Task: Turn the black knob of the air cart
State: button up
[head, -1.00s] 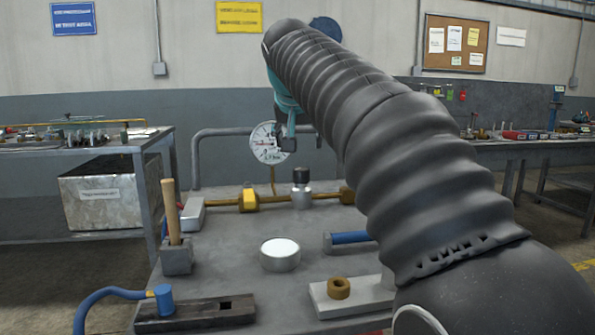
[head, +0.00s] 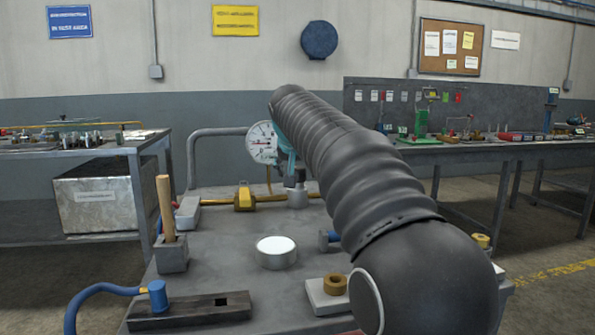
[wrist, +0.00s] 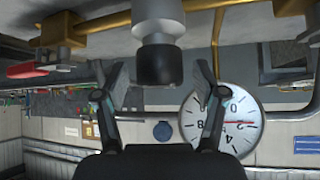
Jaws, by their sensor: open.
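The air cart (head: 215,268) is a grey-topped cart with a brass pipe along its back. The black knob (wrist: 159,66) sits on a pale metal valve body (wrist: 158,14), which also shows at the back of the cart in the head view (head: 298,197). My gripper (wrist: 158,68) is open, with one finger on each side of the knob in the wrist view and gaps visible on both sides. I cannot tell how deep the knob is between the fingers. In the head view my gripper (head: 294,177) is at the valve top and largely hides the knob.
A round pressure gauge (head: 262,142) stands close left of my gripper. A yellow pipe fitting (head: 244,198), a wooden handle (head: 166,207), a white-topped round can (head: 276,252) and a brass ring (head: 335,284) are on the cart. The front middle is bare.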

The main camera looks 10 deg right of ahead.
jog(key=c, duration=1.1)
jog(key=shift+c, duration=0.2)
